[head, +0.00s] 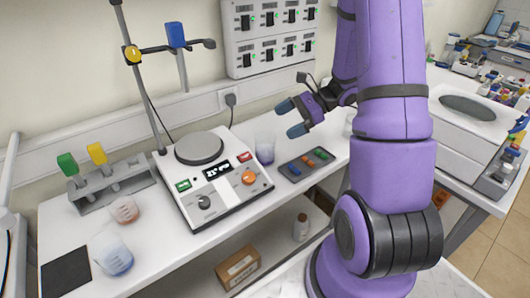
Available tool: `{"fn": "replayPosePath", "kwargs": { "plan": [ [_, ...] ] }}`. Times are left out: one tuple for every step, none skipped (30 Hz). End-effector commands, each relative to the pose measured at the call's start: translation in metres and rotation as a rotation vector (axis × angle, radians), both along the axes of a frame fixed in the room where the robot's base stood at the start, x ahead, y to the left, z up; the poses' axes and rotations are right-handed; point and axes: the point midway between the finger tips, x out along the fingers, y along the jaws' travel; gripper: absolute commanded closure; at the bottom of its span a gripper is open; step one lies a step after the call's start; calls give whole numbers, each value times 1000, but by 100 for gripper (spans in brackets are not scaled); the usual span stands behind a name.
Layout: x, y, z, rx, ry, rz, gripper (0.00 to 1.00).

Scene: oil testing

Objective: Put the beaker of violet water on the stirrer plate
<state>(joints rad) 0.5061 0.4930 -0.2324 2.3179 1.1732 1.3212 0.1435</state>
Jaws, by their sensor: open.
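The beaker of violet water (265,151) is clear glass with a little violet liquid at its bottom. It stands upright on the white bench, just right of the stirrer. The round grey stirrer plate (199,148) sits on top of the white stirrer and is bare. My gripper (289,118) is open and empty. Its two blue-grey fingertips point left, up and to the right of the beaker, and appear apart from it.
Beakers with orange (125,210) and blue liquid (115,258) stand at the left. A metal stand (145,90) rises behind the stirrer. A dark tray (307,164) with coloured pieces lies right of the violet beaker. A test-tube rack (115,190) stands at the left.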

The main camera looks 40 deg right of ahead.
Motion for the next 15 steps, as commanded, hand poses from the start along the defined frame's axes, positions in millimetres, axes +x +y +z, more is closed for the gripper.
{"fn": "replayPosePath", "kwargs": {
  "plan": [
    [1, -11, -14, 32, 24, -53, 0],
    [2, -16, -21, 48, 36, -83, 0],
    [3, -23, -29, 67, 48, -120, 0],
    [4, -28, -34, 80, 56, -144, 0],
    [5, -32, -39, 94, 63, -167, 0],
    [5, -36, -45, 107, 71, -192, 0],
    [5, -40, -49, 115, 76, -210, 0],
    [5, -42, -52, 121, 81, -223, 0],
    [5, -45, -55, 129, 85, -238, 0],
    [5, -47, -57, 132, 88, -246, 0],
    [6, -47, -58, 136, 89, -253, 0],
    [7, -46, -60, 138, 91, -256, 0],
    [8, -45, -61, 139, 91, -257, 0],
    [10, -43, -63, 140, 91, -258, 0],
    [12, -39, -65, 140, 91, -258, 0]
  ]
}}
